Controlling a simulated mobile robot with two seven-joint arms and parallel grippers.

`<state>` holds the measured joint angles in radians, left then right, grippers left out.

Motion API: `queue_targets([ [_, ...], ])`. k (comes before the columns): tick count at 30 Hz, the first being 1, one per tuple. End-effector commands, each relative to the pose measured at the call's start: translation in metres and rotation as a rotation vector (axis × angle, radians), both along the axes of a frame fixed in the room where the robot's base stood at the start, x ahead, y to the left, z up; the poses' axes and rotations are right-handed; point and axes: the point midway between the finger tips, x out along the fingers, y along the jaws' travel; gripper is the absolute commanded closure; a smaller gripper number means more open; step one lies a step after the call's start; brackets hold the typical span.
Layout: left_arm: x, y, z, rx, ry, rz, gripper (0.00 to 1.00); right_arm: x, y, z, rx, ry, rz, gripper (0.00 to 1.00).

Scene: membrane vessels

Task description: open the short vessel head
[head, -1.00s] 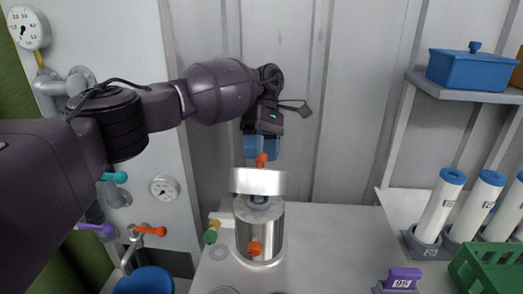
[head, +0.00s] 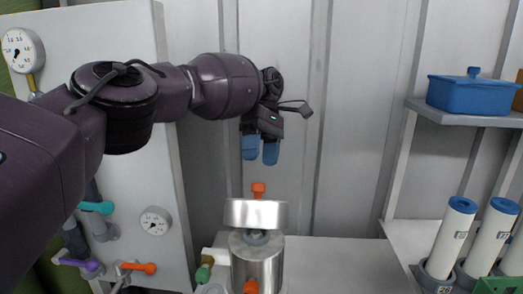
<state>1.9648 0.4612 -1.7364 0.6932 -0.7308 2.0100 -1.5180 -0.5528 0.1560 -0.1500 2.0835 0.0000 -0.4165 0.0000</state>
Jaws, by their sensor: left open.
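The short vessel (head: 268,266) is a shiny steel cylinder at the bottom middle of the head view. Its head (head: 250,214) is a wide steel disc with an orange knob (head: 258,190) on top. The head stands above the vessel body, and a grey-blue ring in the body's mouth shows below its edge. I cannot tell what holds the head there. My left gripper (head: 261,157) points down above the knob, with its two blue fingers apart and empty. A gap shows between fingertips and knob. My right gripper is out of view.
A panel with gauges and coloured valve handles (head: 136,268) is at left. A green-capped side fitting (head: 203,273) juts from the vessel's left. At right are blue-capped white tubes (head: 451,238) and a shelf with a blue box (head: 466,93). The table right of the vessel is clear.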

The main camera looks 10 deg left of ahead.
Motion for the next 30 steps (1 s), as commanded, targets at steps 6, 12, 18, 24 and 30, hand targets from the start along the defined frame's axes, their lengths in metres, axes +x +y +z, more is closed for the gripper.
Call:
queue_targets([
  [6, 0.008, 0.000, 0.003, 0.002, 0.004, 0.001, 0.42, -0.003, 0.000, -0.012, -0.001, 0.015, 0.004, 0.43],
  [12, 0.010, 0.001, 0.009, -0.001, 0.002, 0.004, 0.42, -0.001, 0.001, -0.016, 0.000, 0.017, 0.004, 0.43],
  [18, 0.011, 0.001, 0.013, -0.002, 0.001, 0.005, 0.42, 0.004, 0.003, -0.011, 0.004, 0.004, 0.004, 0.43],
  [24, 0.010, 0.001, 0.013, -0.002, 0.000, 0.005, 0.42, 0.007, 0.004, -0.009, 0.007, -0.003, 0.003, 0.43],
  [30, 0.001, 0.001, 0.051, -0.003, -0.039, 0.005, 0.42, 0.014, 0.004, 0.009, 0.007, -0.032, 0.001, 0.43],
])
